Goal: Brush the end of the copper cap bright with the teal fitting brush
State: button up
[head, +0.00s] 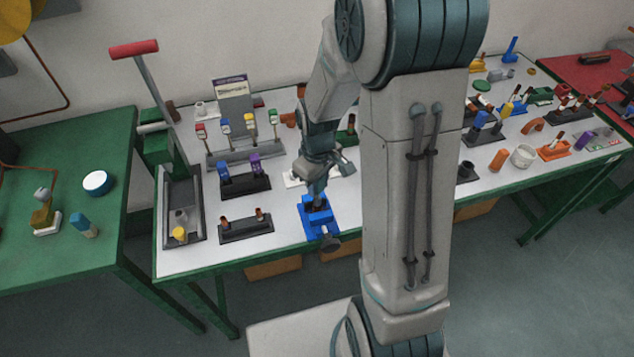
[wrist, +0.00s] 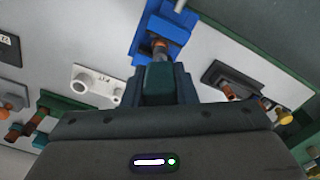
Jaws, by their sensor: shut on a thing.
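My gripper (head: 316,190) points down over the blue vise (head: 312,224) near the front edge of the white-topped bench. In the wrist view, the jaws are shut on the teal brush (wrist: 159,82), whose block-like teal handle shows between the fingers. Just past the brush, a copper-coloured end, apparently the copper cap (wrist: 160,45), stands in the blue vise (wrist: 178,25). The brush overlaps or lies close to the cap; I cannot tell whether they touch. The brush's bristles are hidden. In the head view, the gripper and arm hide most of the cap and brush.
A black stand with copper pieces (head: 245,227) is left of the vise. A dark rack with blue and purple brushes (head: 245,184) stands behind it. A grey tray (head: 184,205) with a tall red-handled lever is farther left. A white flanged fitting (wrist: 97,82) lies near the vise.

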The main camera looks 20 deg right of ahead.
jog(key=shift+f, duration=0.1)
dwell(0.3)
jog(key=shift+f+b, duration=1.35)
jog(key=shift+f, duration=0.05)
